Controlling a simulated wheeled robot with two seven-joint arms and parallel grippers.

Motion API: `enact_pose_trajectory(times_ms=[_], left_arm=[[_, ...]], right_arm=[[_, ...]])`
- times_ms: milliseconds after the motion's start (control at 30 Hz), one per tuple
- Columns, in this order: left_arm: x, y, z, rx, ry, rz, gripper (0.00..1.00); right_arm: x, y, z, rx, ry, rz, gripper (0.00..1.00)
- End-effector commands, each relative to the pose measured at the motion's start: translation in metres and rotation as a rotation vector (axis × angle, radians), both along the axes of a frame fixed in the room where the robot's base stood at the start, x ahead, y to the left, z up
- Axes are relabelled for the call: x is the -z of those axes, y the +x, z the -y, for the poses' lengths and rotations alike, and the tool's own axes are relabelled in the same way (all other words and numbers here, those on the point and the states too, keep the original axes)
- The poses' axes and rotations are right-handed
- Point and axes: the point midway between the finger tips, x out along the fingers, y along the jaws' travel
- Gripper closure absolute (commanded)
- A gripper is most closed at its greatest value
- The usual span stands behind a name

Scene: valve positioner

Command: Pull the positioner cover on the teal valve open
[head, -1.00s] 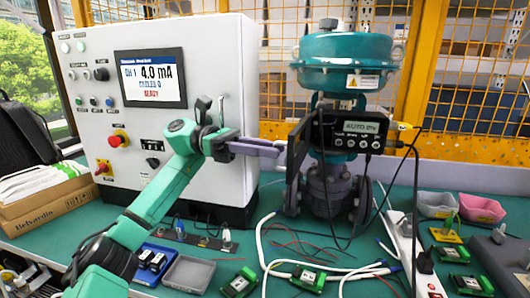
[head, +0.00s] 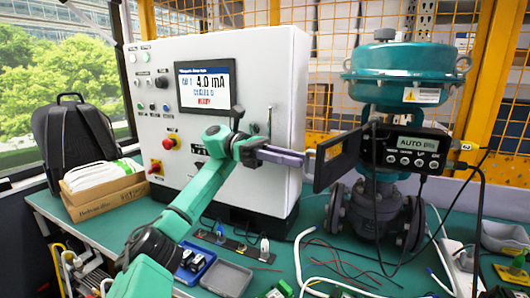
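The teal valve (head: 395,75) stands upright at the right of the bench. Its positioner (head: 410,149) faces me, with a small display reading "AUTO" and a row of buttons. The positioner cover (head: 336,159) is a dark panel swung out to the left of the positioner, its inner side and a tan label partly in view. My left gripper (head: 308,160) reaches in from the left, its grey-purple fingers shut on the cover's outer edge. The exact contact at the fingertips is small. My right gripper is not in view.
A white control cabinet (head: 285,90) with a screen stands close behind my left arm. Loose cables (head: 330,245) and a grey tray (head: 226,279) lie on the teal bench. A cardboard box (head: 105,197) and a backpack (head: 75,135) are at the left.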

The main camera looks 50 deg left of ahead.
Motion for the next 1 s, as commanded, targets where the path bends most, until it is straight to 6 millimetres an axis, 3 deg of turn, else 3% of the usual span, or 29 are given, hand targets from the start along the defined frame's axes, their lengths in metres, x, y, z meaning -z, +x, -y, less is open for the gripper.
enact_pose_trajectory(times_ms=[100,233,467,1000], left_arm=[[-0.005,-0.007,-0.036,-0.005,-0.004,0.003,0.77],[-0.009,-0.013,-0.066,0.000,-0.002,0.000,0.77],[-0.006,-0.017,-0.085,0.005,0.001,-0.001,0.77],[-0.001,-0.019,-0.090,0.002,-0.001,0.003,0.77]], right_arm=[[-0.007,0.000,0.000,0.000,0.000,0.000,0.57],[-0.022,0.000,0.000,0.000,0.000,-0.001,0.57],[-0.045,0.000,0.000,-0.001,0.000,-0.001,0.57],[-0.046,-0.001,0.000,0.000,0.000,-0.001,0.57]])
